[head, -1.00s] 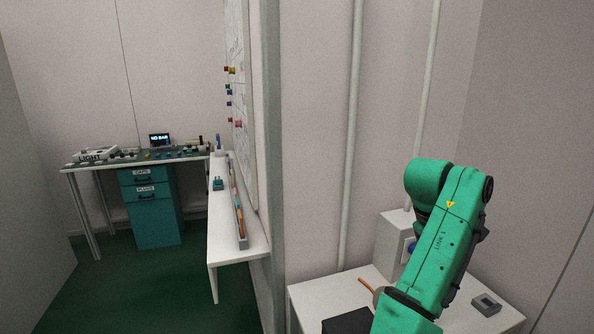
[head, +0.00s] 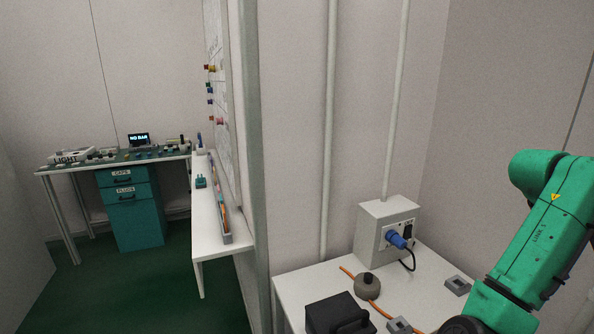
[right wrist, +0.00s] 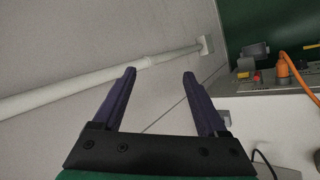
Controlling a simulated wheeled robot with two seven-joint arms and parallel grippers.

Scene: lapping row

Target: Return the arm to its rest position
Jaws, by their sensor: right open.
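My right arm (head: 545,235) is green and stands at the right edge of the head view, over the near white table. Its gripper lies outside the head view. In the right wrist view my right gripper (right wrist: 160,78) is open, its two dark fingers apart with nothing between them. Behind the fingers are a grey wall and a white pipe (right wrist: 100,83). My left gripper is in neither view.
The near table (head: 300,285) holds a grey socket box (head: 375,222) with a blue plug (head: 396,240), a black case (head: 335,314), a round brown-grey piece (head: 367,286) and an orange cable. A wall divides it from a bench (head: 120,160) with teal drawers.

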